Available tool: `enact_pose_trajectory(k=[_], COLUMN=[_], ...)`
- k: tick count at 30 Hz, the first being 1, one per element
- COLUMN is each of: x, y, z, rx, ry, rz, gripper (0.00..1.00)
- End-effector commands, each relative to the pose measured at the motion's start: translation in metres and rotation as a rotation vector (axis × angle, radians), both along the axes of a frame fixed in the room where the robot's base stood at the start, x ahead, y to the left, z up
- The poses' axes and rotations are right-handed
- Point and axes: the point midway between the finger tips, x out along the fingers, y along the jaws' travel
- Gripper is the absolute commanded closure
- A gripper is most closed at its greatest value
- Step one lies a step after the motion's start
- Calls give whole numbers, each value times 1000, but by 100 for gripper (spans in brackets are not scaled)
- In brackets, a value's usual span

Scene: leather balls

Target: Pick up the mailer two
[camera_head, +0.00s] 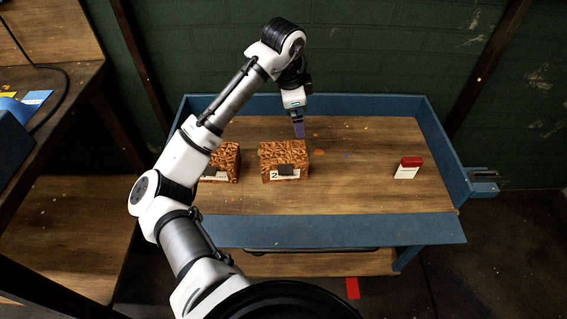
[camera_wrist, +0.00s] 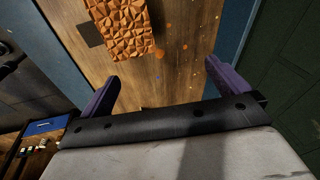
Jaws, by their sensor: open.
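Mailer two is the orange-brown box with a crumpled, faceted surface (camera_head: 284,156). It bears a white label with a "2" and a dark patch, and sits near the middle of the workbench. In the wrist view it shows at the top (camera_wrist: 118,28), left of centre, beyond the fingers. My gripper (camera_head: 299,131) is above the bench, just behind and to the right of the box in the head view. Its two purple fingers (camera_wrist: 162,88) are wide apart with nothing between them but the wooden surface beyond.
A similar textured box (camera_head: 226,162) stands to the left, partly hidden by my arm. A small red and white box (camera_head: 408,168) stands on the right. The blue-rimmed bench (camera_head: 360,190) is bare between them. A blue vise-like fitting (camera_head: 482,178) sticks out at right.

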Motion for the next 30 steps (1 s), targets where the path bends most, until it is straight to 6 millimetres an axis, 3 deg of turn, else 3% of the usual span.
enact_pose_trajectory(k=[1,3,7,21,30], x=[-6,-15,-24,-27,-30], y=[22,42,61,62,63], z=[-6,-13,-20,-97,-122], rx=[55,104,145,146,146], ry=[59,133,205,214,213], rz=[-4,-16,-28,-31,-31], gripper=[0,0,0,0,0])
